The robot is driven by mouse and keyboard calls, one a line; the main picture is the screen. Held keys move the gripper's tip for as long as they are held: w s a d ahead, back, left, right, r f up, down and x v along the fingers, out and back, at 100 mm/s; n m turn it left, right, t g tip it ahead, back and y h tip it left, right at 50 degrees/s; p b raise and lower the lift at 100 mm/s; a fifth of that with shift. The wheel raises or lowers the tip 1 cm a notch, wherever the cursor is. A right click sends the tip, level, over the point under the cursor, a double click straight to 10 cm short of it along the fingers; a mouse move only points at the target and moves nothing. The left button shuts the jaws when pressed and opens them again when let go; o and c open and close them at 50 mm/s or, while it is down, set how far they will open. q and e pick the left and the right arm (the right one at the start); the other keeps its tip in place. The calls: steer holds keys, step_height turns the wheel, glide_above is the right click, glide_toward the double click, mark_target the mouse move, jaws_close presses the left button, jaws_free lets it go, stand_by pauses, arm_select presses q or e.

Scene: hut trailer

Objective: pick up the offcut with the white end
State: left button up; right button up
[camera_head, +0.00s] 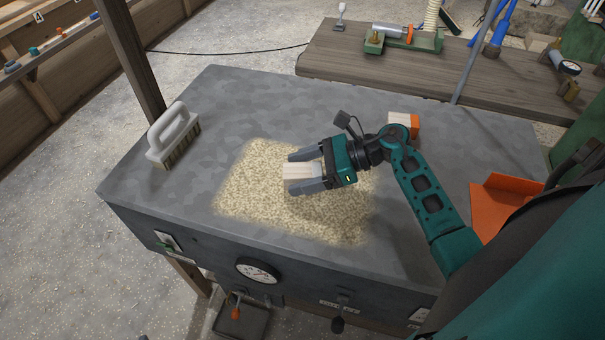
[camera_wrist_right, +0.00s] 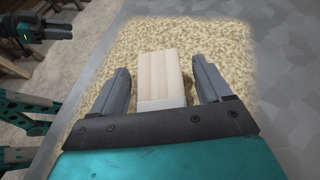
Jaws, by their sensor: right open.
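The offcut with the white end (camera_head: 300,171) is a pale wood block lying on the patch of sawdust. In the right wrist view the offcut (camera_wrist_right: 160,76) lies between my fingers, with its whitish end (camera_wrist_right: 161,104) toward the palm. My right gripper (camera_head: 305,171) is open around it, one finger on each side. In the wrist view gaps show between the block and both fingers of the right gripper (camera_wrist_right: 163,85). My left gripper (camera_wrist_right: 62,31) shows only at the upper left of the wrist view, away from the block; its opening is unclear.
Another offcut, with an orange end (camera_head: 414,122), lies behind my right wrist on the grey bench top (camera_head: 260,95). A brush (camera_head: 172,136) stands at the left. An orange dustpan-like piece (camera_head: 495,203) is at the right. A wooden bench (camera_head: 340,60) with tools stands behind.

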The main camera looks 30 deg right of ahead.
steer(key=c, duration=1.1)
steer(key=shift+o, duration=0.2)
